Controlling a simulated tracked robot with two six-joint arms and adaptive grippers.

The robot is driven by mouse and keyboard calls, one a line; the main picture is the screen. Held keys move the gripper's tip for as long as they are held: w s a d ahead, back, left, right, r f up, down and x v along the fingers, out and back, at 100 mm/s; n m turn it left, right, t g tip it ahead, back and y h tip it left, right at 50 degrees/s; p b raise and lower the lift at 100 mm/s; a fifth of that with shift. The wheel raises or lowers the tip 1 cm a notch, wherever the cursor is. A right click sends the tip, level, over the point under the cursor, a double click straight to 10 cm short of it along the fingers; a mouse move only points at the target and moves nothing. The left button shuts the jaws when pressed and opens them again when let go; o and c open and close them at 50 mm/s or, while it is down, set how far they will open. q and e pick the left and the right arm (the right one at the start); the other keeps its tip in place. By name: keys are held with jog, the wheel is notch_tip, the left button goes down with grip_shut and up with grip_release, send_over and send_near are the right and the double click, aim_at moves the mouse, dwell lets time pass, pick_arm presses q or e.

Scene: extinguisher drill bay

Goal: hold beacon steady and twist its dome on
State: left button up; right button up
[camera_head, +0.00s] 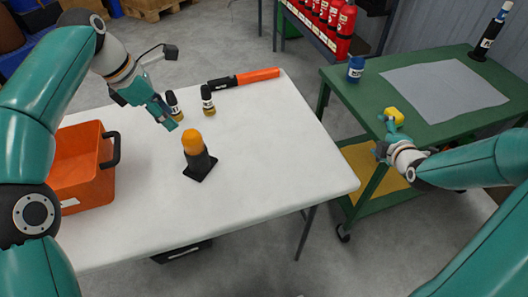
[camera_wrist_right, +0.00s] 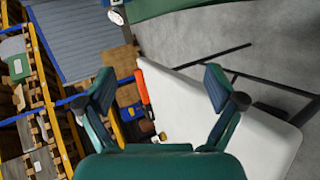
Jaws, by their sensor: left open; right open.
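The beacon (camera_head: 205,166) stands on the white table with its square black base flat on the top. The orange dome (camera_head: 192,142) sits on its upper end; I cannot tell whether it is threaded on. My left gripper (camera_head: 165,116) is open and empty above the table, up and left of the beacon and apart from it. My right gripper (camera_head: 382,148) is open, far right of the beacon, beside the green cart. Its spread, empty fingers also show in the right wrist view (camera_wrist_right: 160,88).
An orange-and-black baton (camera_head: 245,78) lies at the back edge. An orange bin (camera_head: 85,172) is at left. A yellow block (camera_head: 394,115) is at the green cart's (camera_head: 440,125) edge. The table's front is clear.

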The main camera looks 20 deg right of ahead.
jog(key=w+a+r+n+t+y, duration=0.2)
jog(key=w+r+n, duration=0.25)
jog(key=n, duration=0.35)
jog(key=n+g+y, duration=0.6)
jog(key=n+y, duration=0.7)
jog(key=n, duration=1.1)
send_near(197, 155)
jog(key=shift+h, duration=0.3)
jog(key=x, duration=0.4)
jog(key=d+f+x, duration=0.1)
jog(key=x, duration=0.3)
jog(key=w+x, duration=0.1)
jog(key=x, duration=0.3)
jog(key=shift+w+f, duration=0.1)
jog(key=shift+f, duration=0.15)
